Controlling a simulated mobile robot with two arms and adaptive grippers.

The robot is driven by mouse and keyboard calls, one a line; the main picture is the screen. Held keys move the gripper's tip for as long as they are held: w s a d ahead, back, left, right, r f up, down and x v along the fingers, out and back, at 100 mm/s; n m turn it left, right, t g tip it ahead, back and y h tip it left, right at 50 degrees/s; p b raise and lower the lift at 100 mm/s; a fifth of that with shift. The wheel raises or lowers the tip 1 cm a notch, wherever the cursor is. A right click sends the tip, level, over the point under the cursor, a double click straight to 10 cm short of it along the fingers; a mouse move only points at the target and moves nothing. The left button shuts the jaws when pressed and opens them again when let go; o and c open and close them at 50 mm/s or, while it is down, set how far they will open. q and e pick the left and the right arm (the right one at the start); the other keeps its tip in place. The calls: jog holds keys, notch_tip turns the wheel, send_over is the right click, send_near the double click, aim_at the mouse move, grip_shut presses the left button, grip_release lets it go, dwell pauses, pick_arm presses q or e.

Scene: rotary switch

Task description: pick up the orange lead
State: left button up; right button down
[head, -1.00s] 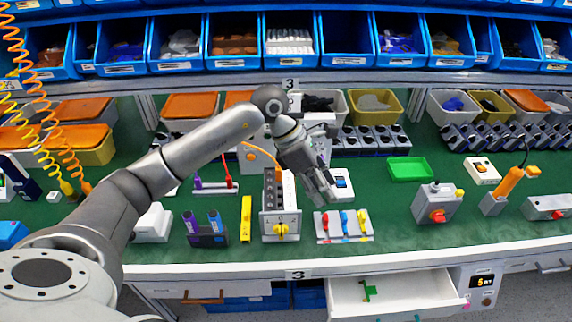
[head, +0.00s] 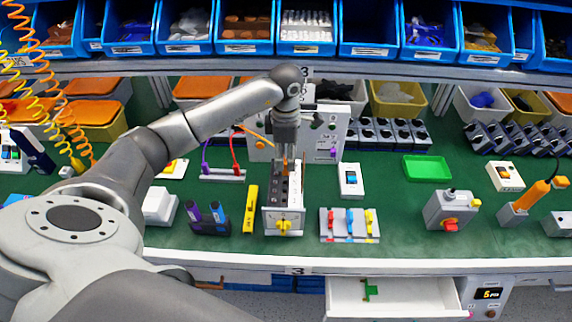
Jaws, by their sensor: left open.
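The orange lead (head: 256,133) shows as a thin orange cable behind my left arm. Its orange plug (head: 285,165) appears at the far end of the dark socket strip on the grey switch box (head: 285,219), which has a yellow rotary knob on its front. My left gripper (head: 288,167) points down over that far end, open, with its fingers around the orange plug. Whether the fingers touch it I cannot tell. The gripper and forearm hide part of the cable. My right gripper is not in view.
A yellow bar (head: 250,208) and a dark holder (head: 208,217) stand left of the box. A plate with coloured levers (head: 349,224) lies to its right. Red and purple leads (head: 222,174) stand on the left. Bare green mat lies around the green tray (head: 427,168).

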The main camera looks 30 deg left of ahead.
aim_at(286, 162)
pick_arm(q)
notch_tip(286, 162, down, 2)
jog(key=shift+s+f+p, duration=0.1)
jog(key=shift+f+p, duration=0.05)
jog(key=shift+p, duration=0.3)
jog(key=shift+f, duration=0.5)
jog(key=c, duration=0.9)
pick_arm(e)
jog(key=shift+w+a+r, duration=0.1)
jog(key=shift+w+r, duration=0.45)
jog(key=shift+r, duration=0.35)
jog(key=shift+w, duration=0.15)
